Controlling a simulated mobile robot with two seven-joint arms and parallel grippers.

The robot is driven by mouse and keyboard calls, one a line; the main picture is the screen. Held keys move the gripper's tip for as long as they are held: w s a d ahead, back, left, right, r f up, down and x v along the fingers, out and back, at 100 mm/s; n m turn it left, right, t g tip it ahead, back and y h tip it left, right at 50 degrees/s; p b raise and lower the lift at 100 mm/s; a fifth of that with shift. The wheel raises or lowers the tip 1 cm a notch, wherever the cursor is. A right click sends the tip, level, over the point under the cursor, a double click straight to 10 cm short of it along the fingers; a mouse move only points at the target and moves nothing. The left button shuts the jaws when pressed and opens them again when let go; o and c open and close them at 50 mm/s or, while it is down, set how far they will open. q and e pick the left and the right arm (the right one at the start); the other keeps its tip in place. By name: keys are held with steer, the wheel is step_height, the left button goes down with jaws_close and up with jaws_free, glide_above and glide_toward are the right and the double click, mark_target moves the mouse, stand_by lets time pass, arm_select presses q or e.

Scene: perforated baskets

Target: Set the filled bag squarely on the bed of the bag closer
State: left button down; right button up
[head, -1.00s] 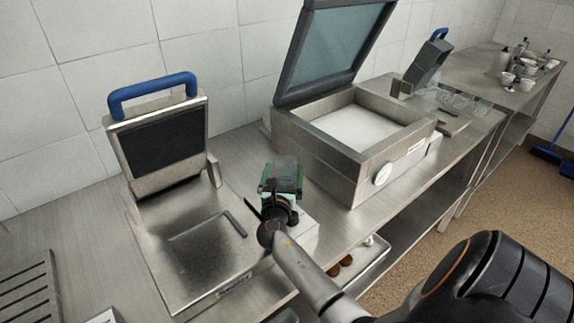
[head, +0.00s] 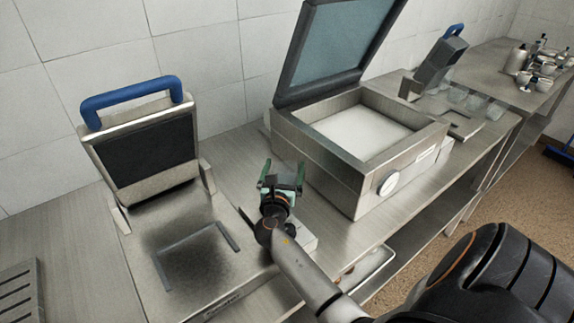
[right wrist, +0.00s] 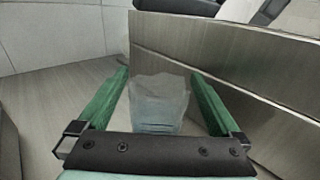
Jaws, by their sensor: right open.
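The bag closer (head: 150,225) stands at the left in the head view. Its lid, with a blue handle, is raised, and its flat metal bed carries dark corner guides and no bag. My right gripper (head: 283,175) is over the counter just right of the bed, its green fingers apart. In the right wrist view a pale, translucent bag (right wrist: 160,102) stands between the open fingers of the right gripper (right wrist: 158,75), with gaps at its sides. The bag is hard to make out in the head view. My left gripper is out of view.
A steel chamber machine (head: 350,150) with its dark lid raised stands just right of my right gripper. Behind it are another blue-handled device (head: 440,60) and several clear containers (head: 475,100). A slotted rack (head: 20,295) lies at the left front.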

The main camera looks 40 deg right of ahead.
steer(key=shift+w+d, duration=0.2)
steer(key=shift+d, duration=0.1)
steer(key=shift+a, duration=0.1)
steer(key=shift+c, duration=0.2)
steer(key=c, duration=1.5)
jaws_close()
steer(key=shift+r, duration=0.2)
